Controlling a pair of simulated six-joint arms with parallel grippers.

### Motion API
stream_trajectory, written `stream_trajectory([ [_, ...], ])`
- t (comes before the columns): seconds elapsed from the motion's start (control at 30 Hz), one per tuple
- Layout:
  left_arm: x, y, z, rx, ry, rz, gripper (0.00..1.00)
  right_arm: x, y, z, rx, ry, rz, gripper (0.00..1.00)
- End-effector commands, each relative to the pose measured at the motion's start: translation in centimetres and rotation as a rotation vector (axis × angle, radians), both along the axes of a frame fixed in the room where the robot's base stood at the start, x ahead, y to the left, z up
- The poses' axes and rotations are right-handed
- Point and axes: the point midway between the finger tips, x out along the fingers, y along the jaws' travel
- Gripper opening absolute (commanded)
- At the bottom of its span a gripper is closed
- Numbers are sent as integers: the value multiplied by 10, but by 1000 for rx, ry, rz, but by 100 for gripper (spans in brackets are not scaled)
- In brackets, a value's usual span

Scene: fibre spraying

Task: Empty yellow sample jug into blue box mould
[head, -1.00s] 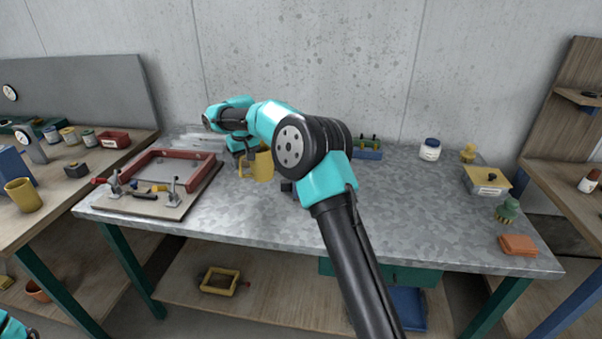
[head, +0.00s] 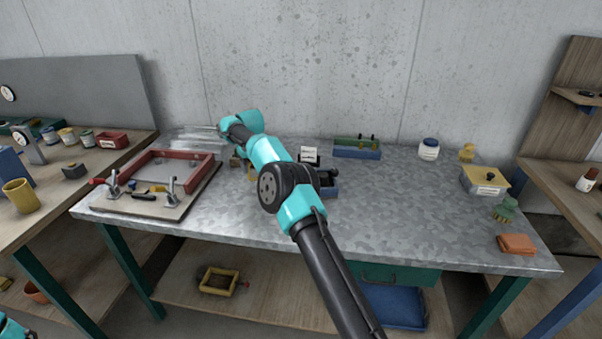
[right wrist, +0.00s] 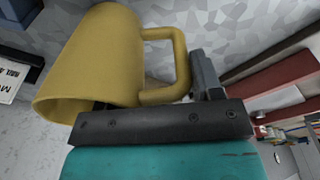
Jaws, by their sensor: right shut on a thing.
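The yellow sample jug (right wrist: 110,60) fills the left of the right wrist view, its handle in my right gripper (right wrist: 197,92). The gripper is shut on the handle. The jug's mouth faces the lower left of that picture; its contents do not show. In the head view my right arm hides most of the jug (head: 252,173). A dark blue corner (right wrist: 20,10) shows in the wrist view. My left gripper is out of sight.
A white label card (head: 310,154) stands behind the arm. A blue tray with green inside (head: 357,152) stands farther back. A red frame (head: 150,180) on a clamped board is at left. The table's right middle is clear.

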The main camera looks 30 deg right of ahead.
Motion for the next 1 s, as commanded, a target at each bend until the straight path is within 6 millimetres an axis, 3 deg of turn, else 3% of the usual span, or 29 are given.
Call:
stream_trajectory([
  [0.43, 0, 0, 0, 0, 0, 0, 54, -4, -4, 7, 37, -50, 4, 12],
  [1.0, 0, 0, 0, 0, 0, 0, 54, -23, -19, 20, 209, -272, 3, 12],
])
